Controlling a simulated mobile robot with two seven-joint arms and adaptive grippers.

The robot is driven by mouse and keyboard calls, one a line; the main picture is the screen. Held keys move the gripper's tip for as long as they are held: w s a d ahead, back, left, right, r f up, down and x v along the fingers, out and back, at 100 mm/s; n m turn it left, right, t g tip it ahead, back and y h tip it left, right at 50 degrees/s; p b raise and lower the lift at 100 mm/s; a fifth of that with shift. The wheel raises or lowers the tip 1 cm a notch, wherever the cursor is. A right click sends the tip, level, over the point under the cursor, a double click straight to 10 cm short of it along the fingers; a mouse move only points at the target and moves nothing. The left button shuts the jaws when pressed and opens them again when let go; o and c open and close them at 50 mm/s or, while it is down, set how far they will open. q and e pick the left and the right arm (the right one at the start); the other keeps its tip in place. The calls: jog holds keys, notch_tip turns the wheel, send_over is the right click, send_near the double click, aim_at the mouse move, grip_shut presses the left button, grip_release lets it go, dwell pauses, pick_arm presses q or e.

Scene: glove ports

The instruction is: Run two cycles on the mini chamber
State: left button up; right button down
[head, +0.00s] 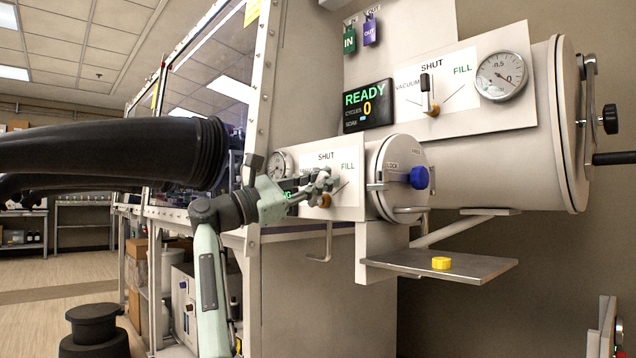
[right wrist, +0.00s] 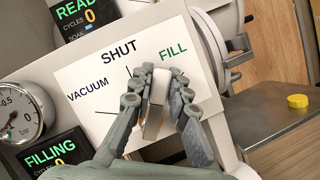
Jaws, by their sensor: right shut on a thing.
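The mini chamber (head: 397,170) has a round door with a blue knob (head: 419,177), and the door looks closed. Its white valve panel (right wrist: 85,65) is marked SHUT, VACUUM and FILL. My right gripper (head: 322,185) is at this panel. In the right wrist view, my right gripper (right wrist: 158,92) is shut on the pale valve handle (right wrist: 155,110), which leans between the SHUT and FILL marks. The mini chamber's display (right wrist: 47,150) reads FILLING, with a 0 below. Its gauge (right wrist: 17,113) is partly cut off. My left gripper is not in view.
The large chamber (head: 500,135) above has its own valve lever (head: 428,93) and gauge (head: 503,76); its display (head: 368,106) reads READY, cycles 0. A yellow piece (head: 440,263) lies on the metal shelf (head: 475,265). A black glove sleeve (head: 110,150) sticks out at left.

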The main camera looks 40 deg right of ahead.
jog(key=shift+s+f+m+g+y, duration=0.25)
jog(key=shift+f+m+g+y, duration=0.05)
jog(key=shift+m, duration=0.75)
jog(key=shift+s+f+m+g+y, duration=0.25)
jog(key=shift+m+g+y, duration=0.05)
jog(key=shift+m, duration=0.7)
jog(key=shift+s+f+m+g+y, duration=0.25)
jog(key=shift+f+m+g+y, duration=0.05)
jog(key=shift+m, duration=0.75)
jog(key=c, duration=1.4)
grip_release()
jog(key=shift+c, duration=0.2)
jog(key=shift+a, duration=0.1)
jog(key=v, duration=1.1)
jog(key=shift+w+a, duration=0.15)
jog(key=shift+a, duration=0.25)
